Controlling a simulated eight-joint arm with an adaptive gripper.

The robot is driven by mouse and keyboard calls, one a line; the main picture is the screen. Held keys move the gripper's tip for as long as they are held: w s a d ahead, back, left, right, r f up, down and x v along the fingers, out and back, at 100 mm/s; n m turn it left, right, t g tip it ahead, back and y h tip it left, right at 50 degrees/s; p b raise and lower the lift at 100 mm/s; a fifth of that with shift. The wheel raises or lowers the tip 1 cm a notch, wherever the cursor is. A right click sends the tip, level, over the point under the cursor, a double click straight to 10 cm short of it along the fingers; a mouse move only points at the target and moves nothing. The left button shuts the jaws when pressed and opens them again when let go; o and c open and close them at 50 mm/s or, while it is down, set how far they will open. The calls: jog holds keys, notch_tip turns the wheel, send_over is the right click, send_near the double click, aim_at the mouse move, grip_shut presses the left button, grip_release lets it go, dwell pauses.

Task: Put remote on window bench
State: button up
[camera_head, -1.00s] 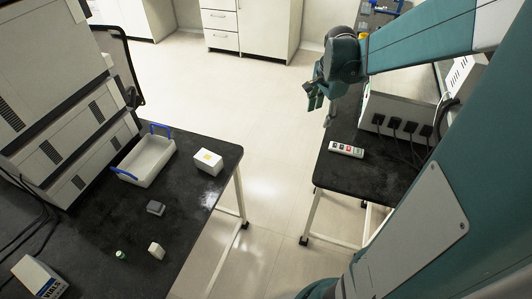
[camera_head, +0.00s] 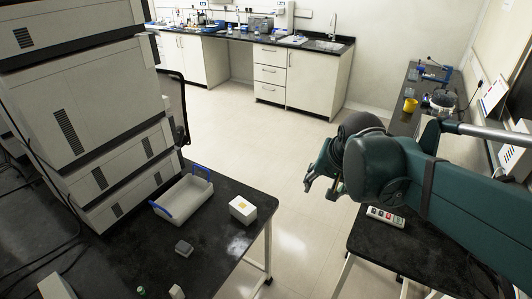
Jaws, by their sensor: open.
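The remote (camera_head: 386,216) is a small white bar with coloured buttons, including red and green. It lies on the near part of the black bench (camera_head: 378,243) at the right, close to its left edge. My gripper (camera_head: 319,187) is open and empty, in the air over the floor gap to the left of the remote and apart from it. My forearm crosses above the right bench and hides part of it. I cannot tell from the picture which bench is the window bench.
A yellow cup (camera_head: 410,105) stands on the right-hand bench's far part. A counter with a sink (camera_head: 325,45) lines the back wall.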

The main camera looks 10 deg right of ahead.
jog(key=s+a+n+t+y, duration=0.1)
jog(key=s+a+n+t, duration=0.1)
jog(key=s+a+n, duration=0.5)
jog(key=a, duration=0.2)
jog(key=shift+s+a+n, duration=0.3)
jog(key=shift+s+a, duration=0.05)
